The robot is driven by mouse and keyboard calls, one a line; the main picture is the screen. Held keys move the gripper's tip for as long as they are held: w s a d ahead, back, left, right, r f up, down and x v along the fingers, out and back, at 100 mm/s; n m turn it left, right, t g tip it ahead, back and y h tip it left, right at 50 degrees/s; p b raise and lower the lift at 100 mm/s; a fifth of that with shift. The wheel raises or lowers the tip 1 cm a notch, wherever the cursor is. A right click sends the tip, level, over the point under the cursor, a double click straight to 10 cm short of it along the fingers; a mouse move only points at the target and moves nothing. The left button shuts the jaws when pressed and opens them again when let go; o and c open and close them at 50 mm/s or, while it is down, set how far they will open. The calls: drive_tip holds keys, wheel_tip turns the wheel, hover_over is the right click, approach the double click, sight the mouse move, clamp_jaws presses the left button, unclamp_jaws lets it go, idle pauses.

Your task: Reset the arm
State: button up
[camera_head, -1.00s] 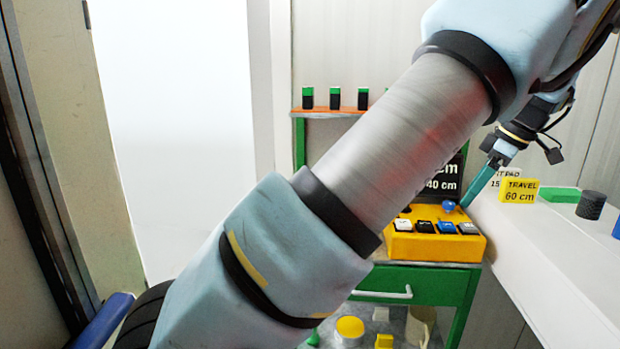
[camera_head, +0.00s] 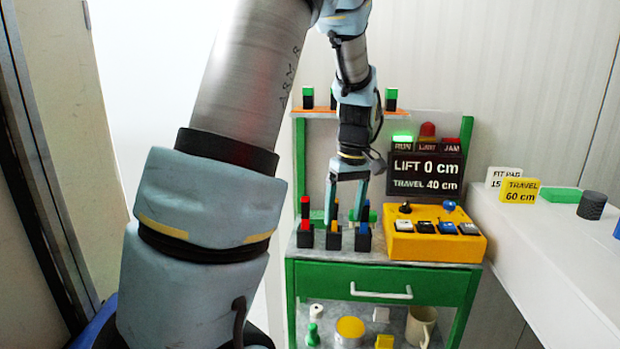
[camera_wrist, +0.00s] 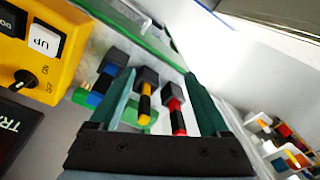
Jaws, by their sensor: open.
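My gripper (camera_head: 347,195) hangs in the middle of the head view, above the green cart's top, with its two green fingers apart. In the wrist view my gripper (camera_wrist: 165,100) is open, and black blocks with yellow and red pegs show in the gap between the fingers. A block with a blue part shows by the left finger. My arm rises from the lower left and bends down toward the cart.
The yellow control box (camera_head: 437,240) stands right of my gripper, before the display (camera_head: 425,172) reading LIFT 0 cm. Red, yellow and blue pegs stand in black blocks (camera_head: 333,240) below my gripper. A white counter (camera_head: 545,260) runs along the right.

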drive_tip(key=s+a+f+m, duration=0.1)
drive_tip(key=s+a+m, duration=0.2)
drive_tip(key=s+a, duration=0.3)
drive_tip(key=s+a+f+m+t+h, duration=0.1)
drive_tip(key=s+a+f+m, duration=0.1)
drive_tip(key=s+a, duration=0.4)
drive_tip(key=shift+a+f+m, duration=0.2)
drive_tip(key=shift+a+m, duration=0.3)
drive_tip(key=shift+a, duration=0.7)
